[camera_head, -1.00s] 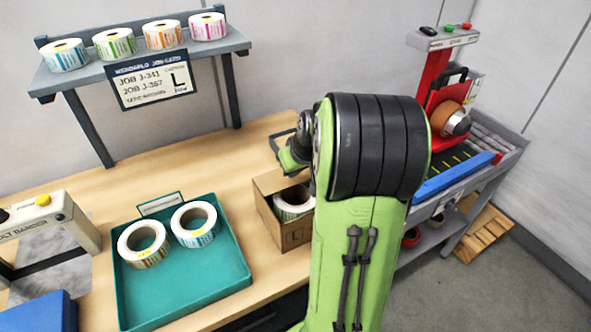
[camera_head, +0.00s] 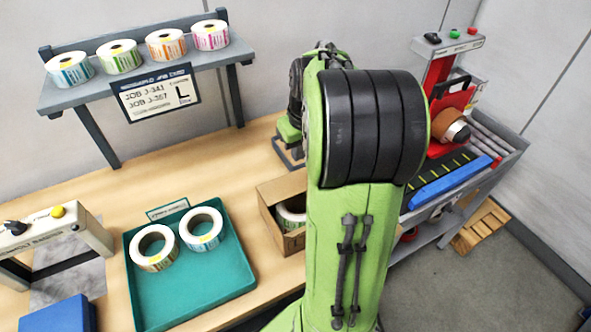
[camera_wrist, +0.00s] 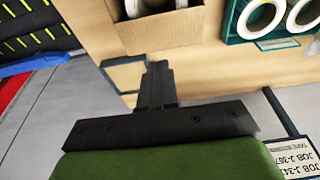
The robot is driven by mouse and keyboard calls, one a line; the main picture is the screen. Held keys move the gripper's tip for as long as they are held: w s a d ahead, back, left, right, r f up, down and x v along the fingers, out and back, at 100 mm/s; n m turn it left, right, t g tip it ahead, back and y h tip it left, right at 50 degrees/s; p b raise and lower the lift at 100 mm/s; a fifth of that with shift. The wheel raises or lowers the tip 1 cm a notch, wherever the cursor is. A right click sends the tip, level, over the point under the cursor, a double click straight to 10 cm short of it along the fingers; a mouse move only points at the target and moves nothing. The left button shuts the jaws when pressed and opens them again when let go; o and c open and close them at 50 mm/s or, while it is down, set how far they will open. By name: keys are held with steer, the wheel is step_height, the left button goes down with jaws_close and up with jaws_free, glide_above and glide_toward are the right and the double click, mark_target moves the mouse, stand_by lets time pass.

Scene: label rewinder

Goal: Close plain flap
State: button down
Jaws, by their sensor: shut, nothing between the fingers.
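The open cardboard carton (camera_head: 293,242) stands on the bench right of the teal tray, partly hidden by my arm. A white label roll (camera_head: 291,213) shows inside it. In the wrist view the carton (camera_wrist: 165,34) is at the top, with part of the roll (camera_wrist: 147,6) in its opening. I cannot tell which edge is the plain flap. My gripper (camera_wrist: 158,68) is shut and empty, over the bench near the carton and apart from its wall in the picture. In the head view my arm hides the fingers.
The teal tray (camera_head: 220,285) holds two label rolls. A shelf (camera_head: 140,71) with several rolls and a job card (camera_head: 155,95) stands behind. A cart with a blue bar (camera_head: 450,183) is at the right.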

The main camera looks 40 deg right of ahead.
step_height(320, 180, down, 4)
steer(key=s, duration=0.1)
steer(key=b, duration=0.1)
glide_above(295, 191)
step_height(295, 191, down, 4)
steer(key=shift+s+r, duration=0.1)
steer(key=f, duration=0.4)
steer(key=shift+s+a+f+b, duration=0.1)
steer(key=shift+s+a+b, duration=0.05)
steer(key=shift+s+b, duration=0.2)
steer(key=shift+w+f, duration=0.1)
steer(key=shift+w, duration=0.05)
